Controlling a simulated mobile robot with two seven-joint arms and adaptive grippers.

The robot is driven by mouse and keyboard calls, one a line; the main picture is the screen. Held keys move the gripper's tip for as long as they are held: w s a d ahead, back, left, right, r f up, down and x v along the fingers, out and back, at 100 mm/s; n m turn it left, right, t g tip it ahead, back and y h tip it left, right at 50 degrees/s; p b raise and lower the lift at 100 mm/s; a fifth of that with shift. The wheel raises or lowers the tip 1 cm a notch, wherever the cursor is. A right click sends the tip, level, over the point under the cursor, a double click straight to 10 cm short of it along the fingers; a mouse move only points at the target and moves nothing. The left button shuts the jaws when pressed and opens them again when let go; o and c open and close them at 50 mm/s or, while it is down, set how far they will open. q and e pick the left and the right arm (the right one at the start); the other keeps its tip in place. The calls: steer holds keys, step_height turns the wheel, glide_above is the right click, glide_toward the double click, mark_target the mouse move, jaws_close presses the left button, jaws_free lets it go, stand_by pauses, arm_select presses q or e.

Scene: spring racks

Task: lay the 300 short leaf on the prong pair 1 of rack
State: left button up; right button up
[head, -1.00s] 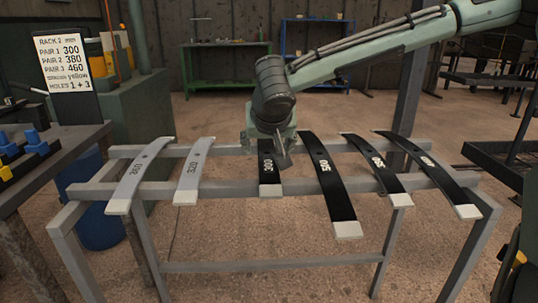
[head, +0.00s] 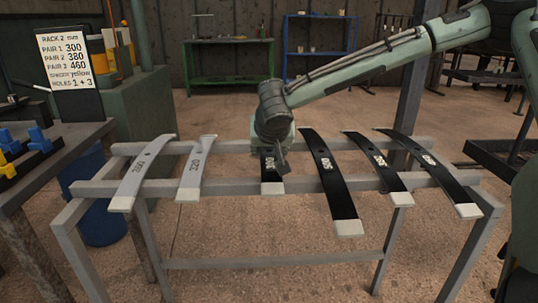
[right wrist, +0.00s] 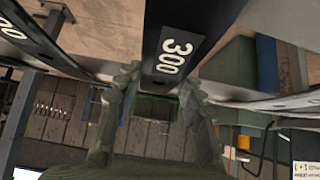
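The 300 short leaf (head: 272,187) is a dark strip with a pale end, lying across the grey metal stand in the middle of the row. My right gripper (head: 279,166) is low over it in the head view and partly hides its number. In the right wrist view, the number 300 shows on the leaf (right wrist: 172,55). The fingers of my right gripper (right wrist: 160,85) are spread on either side of the leaf; whether they touch it is unclear. My left gripper is not in view. I cannot make out the rack's prong pair 1.
Other leaves lie close on both sides: a pale one (head: 194,170) at left and a black one (head: 332,185) at right. A sign (head: 70,58) lists pair 1 as 300. Blue and yellow blocks (head: 38,141) sit on a bench at left.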

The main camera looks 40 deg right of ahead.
mark_target(269, 152)
jaws_close()
steer(key=shift+r, duration=0.1)
steer(key=shift+w+r, duration=0.1)
steer(key=shift+r, duration=0.85)
step_height(269, 152, up, 2)
steer(key=shift+r, duration=0.2)
steer(key=s+a+r, duration=0.6)
steer(key=s+a, duration=0.1)
steer(key=s, duration=0.2)
steer(key=shift+a+r, duration=0.25)
steer(key=shift+r, duration=0.1)
